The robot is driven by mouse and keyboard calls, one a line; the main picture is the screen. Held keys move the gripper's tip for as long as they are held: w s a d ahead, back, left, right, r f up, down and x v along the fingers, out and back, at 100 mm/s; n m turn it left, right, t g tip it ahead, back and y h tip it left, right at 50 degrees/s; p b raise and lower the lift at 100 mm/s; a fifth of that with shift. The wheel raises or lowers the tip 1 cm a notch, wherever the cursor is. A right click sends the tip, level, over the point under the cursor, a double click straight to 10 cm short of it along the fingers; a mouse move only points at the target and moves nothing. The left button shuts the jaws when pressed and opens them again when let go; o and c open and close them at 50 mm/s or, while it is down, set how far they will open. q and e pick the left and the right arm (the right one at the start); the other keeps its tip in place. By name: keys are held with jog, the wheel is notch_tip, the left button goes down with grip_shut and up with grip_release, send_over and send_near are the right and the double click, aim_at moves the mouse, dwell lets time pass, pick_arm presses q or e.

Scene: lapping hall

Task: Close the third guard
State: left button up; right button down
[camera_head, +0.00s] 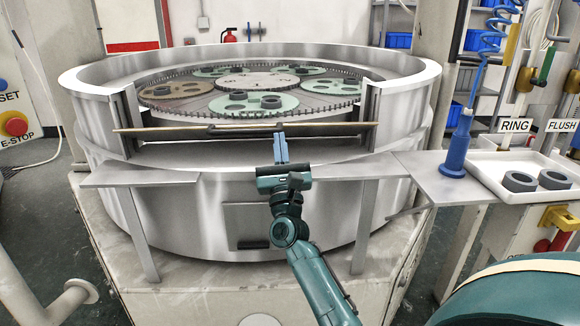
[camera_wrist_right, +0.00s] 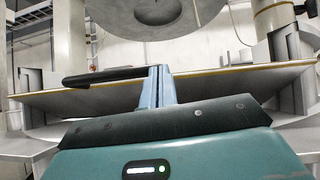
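The guard (camera_head: 340,126) is a thin panel with a yellowish edge, seen almost edge-on across the front opening of the round steel machine. It spans between two upright dark posts. In the right wrist view the panel (camera_wrist_right: 220,82) runs across the picture. A dark bar handle (camera_head: 235,129) sits at its middle; it also shows in the right wrist view (camera_wrist_right: 105,77). My right gripper (camera_head: 280,136) is at the handle's right end, its blue fingers (camera_wrist_right: 161,72) close together. Whether they touch the handle I cannot tell. My left gripper is not in view.
Inside the steel tub (camera_head: 405,78) lie green and brown geared carriers with dark rings. A steel ledge (camera_head: 140,177) runs below the opening. An E-stop button (camera_head: 15,124) is at left.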

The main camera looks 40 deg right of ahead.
jog(key=w+r, duration=0.1)
jog(key=r, duration=0.1)
jog(key=w+d+r, duration=0.1)
jog(key=r, duration=0.2)
jog(key=w+d+r, duration=0.1)
jog(key=r, duration=0.1)
jog(key=shift+r, duration=0.2)
pick_arm(q)
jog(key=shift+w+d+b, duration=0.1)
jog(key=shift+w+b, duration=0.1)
jog(key=shift+b, duration=0.2)
pick_arm(e)
jog(key=x, duration=0.8)
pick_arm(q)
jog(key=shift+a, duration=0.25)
pick_arm(e)
jog(key=shift+d, duration=0.15)
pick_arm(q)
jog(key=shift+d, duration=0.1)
